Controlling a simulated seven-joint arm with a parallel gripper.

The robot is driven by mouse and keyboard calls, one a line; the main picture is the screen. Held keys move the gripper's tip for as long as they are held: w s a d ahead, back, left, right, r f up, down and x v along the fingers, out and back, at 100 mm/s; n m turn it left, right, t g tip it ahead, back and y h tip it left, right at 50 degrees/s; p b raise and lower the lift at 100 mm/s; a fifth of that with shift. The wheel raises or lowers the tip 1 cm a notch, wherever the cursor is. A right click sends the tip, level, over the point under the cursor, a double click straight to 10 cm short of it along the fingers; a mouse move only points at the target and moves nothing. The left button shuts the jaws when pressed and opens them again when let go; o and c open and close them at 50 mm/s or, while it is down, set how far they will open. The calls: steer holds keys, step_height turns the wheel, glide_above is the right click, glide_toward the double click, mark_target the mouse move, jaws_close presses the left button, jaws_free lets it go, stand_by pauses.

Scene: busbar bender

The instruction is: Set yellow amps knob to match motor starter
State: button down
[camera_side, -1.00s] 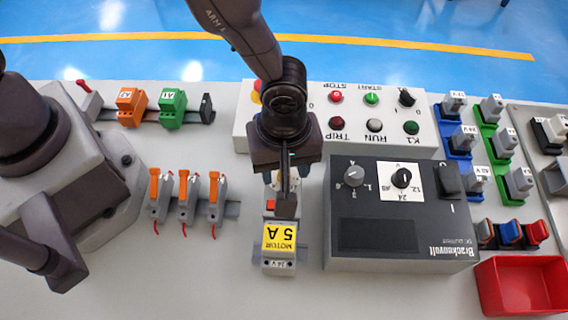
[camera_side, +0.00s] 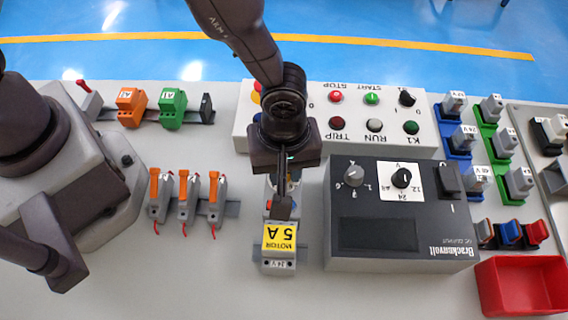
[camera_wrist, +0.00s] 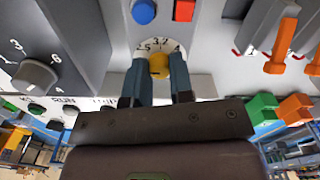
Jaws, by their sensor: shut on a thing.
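The yellow knob (camera_wrist: 159,66) sits on a white dial marked 2.5, 3.2 and 4 in the wrist view. My gripper (camera_wrist: 160,76) has a finger on each side of the knob and is shut on it. I cannot read exactly where the knob points. The dial is on the motor starter (camera_side: 279,264), a grey unit with a yellow label reading MOTOR 5 A. A blue button (camera_wrist: 144,11) and a red button (camera_wrist: 184,10) are beyond the dial. In the side view my gripper (camera_side: 283,208) hides the knob.
The dark power supply (camera_side: 400,205) with its own knobs stands close on the right. The button panel (camera_side: 330,110) is behind my gripper. Orange-levered grey units (camera_side: 185,195) stand to the left. A red bin (camera_side: 518,287) is at the front right.

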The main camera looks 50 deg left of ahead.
steer(key=m, duration=0.4)
steer(key=shift+m, duration=0.3)
steer(key=m, duration=0.4)
steer(key=shift+m, duration=0.3)
steer(key=m, duration=0.4)
steer(key=shift+m, duration=0.3)
steer(key=m, duration=1.3)
steer(key=shift+m, duration=0.3)
steer(key=m, duration=0.4)
steer(key=shift+m, duration=2)
